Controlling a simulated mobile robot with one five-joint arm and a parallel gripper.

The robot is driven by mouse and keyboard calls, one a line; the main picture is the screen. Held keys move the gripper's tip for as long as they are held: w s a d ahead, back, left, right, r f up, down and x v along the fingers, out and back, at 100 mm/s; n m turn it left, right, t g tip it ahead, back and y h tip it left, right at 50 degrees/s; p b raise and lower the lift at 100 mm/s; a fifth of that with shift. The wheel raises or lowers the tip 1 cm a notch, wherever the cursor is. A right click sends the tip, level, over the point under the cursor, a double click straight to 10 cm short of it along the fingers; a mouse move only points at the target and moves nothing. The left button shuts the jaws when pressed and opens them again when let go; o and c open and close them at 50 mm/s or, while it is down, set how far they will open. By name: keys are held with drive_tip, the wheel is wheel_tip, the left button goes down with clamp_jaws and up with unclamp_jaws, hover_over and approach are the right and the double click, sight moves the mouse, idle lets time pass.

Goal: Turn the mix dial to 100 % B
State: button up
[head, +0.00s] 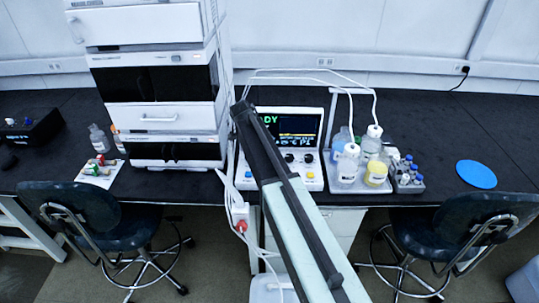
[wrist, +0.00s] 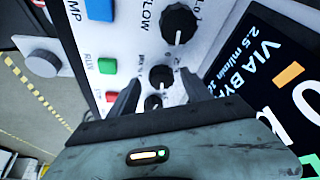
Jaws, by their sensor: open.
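In the wrist view, a white control panel (wrist: 112,40) carries several black knobs. A large knob (wrist: 180,22) sits at the top beside the word FLOW. A smaller knob (wrist: 162,77) is below it, with fine marks around it too small to read; I cannot be sure that it is the mix dial. In the head view, knobs show on the console (head: 308,158), and my arm hides the gripper.
A blue button (wrist: 98,9), a green RUN button (wrist: 107,66) and a red button (wrist: 112,96) are left of the knobs. The display (wrist: 270,60) is at right. Solvent bottles (head: 347,163) stand right of the console; stacked instrument modules (head: 160,85) stand left.

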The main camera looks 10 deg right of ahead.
drive_tip(key=p+v, duration=0.6)
drive_tip(key=v, duration=0.1)
drive_tip(key=shift+r, duration=0.15)
drive_tip(key=s+d, duration=0.8)
drive_tip(key=s, duration=0.1)
drive_tip(key=s+a+f+n+y, duration=0.1)
drive_tip(key=s+n+y, duration=0.1)
drive_tip(key=s+n, duration=0.5)
drive_tip(key=s+a+n+g+y, duration=0.1)
drive_tip(key=s+a+n+y, duration=0.1)
drive_tip(key=s+n, duration=0.6)
drive_tip(key=shift+f, duration=0.4)
